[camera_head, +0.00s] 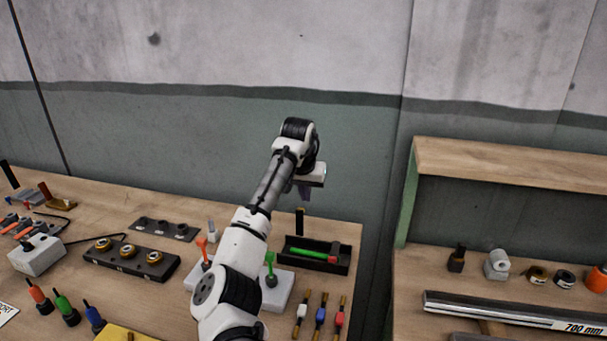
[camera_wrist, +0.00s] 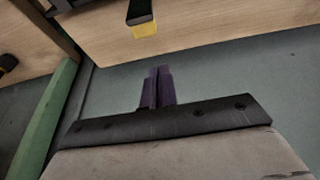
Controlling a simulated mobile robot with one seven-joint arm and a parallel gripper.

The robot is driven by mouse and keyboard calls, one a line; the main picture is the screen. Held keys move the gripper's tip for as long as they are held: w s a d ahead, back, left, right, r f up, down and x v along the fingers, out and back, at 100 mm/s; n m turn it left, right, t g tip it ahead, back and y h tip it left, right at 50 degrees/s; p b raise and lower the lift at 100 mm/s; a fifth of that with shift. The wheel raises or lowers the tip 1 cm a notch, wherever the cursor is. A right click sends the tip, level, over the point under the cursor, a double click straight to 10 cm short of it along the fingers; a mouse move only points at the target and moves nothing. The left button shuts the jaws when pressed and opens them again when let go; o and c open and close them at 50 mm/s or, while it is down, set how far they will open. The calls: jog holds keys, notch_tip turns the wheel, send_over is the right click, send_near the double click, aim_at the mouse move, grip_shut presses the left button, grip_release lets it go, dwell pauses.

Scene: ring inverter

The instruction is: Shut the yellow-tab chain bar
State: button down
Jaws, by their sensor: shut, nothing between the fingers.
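In the wrist view a dark bar with a yellow tab (camera_wrist: 145,30) on its end stands out by the table's edge. My gripper (camera_head: 304,191) is above and beyond this bar, near the wall, pointing down. In the wrist view its purple fingers (camera_wrist: 158,86) are together, with nothing between them, apart from the bar.
The black tray (camera_head: 344,262) holds a green stick with a red end. Red and green levers stand on white blocks (camera_head: 275,297) beside my arm. Several coloured-handled tools (camera_head: 320,315) lie in front. A shelf with a green side (camera_head: 407,195) stands right.

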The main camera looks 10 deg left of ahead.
aim_at(300, 222)
jog(key=shift+s+r+p, duration=0.15)
jog(key=shift+s+p, duration=0.1)
jog(key=shift+s, duration=0.75)
jog(key=shift+s+r+p, duration=0.1)
jog(key=shift+s+p, duration=0.1)
jog(key=shift+s, duration=0.8)
